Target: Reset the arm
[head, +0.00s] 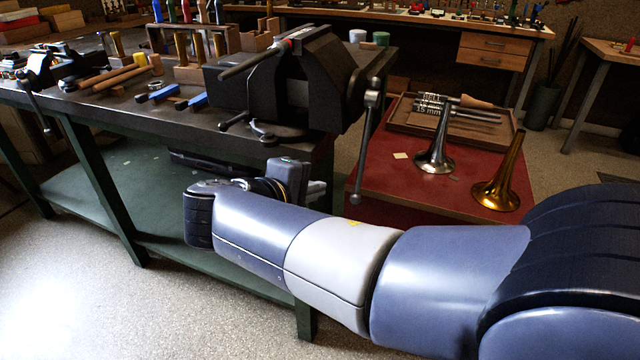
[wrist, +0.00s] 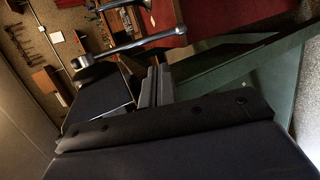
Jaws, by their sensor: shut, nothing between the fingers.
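My arm reaches leftward across the lower part of the head view, in front of the bench. My gripper is at its far end, mostly hidden behind my own wrist there. In the wrist view my gripper (wrist: 153,85) shows its fingers close together, with nothing seen between them. It is below the level of the bench top, near the black bench vise (head: 290,85). The vise's grey handle bar (head: 366,150) hangs down to the right of my wrist, and a grey bar with a round end also crosses the wrist view (wrist: 125,48).
The green workbench (head: 110,105) carries wooden-handled tools and blue-handled tools (head: 165,95). A red-topped table (head: 385,180) holds a silver bell (head: 434,155), a brass bell (head: 502,185) and a wooden tray (head: 510,135). Open floor (head: 90,290) lies at the lower left.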

